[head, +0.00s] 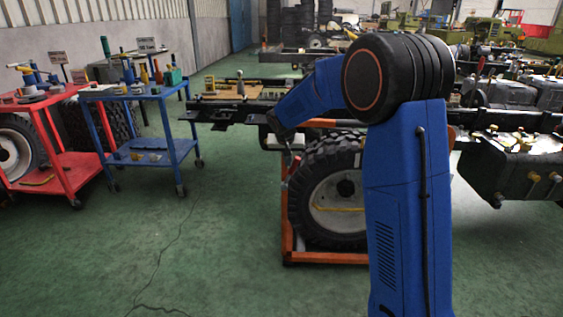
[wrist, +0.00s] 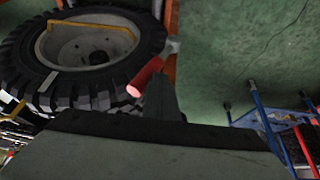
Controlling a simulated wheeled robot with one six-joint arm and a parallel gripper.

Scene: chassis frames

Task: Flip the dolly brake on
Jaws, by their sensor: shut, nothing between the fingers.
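The orange dolly (head: 325,258) stands on the green floor in the head view and carries a large black-tyred wheel (head: 305,205). The wheel also fills the upper left of the wrist view (wrist: 22,72). In the wrist view a red-handled lever (wrist: 146,77), which looks like the brake, sits beside the tyre, with a pale metal end near the orange dolly edge (wrist: 169,62). My gripper (wrist: 163,88) is shut and empty, its tip close beside the red handle; I cannot tell whether they touch. In the head view my arm hides part of the wheel and dolly.
A blue cart (head: 178,150) with tools and a red cart (head: 68,165) stand at the left. A dark chassis rail (head: 225,113) runs above and behind the wheel. Dark chassis parts (head: 515,165) stand at the right. The floor at front left is clear.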

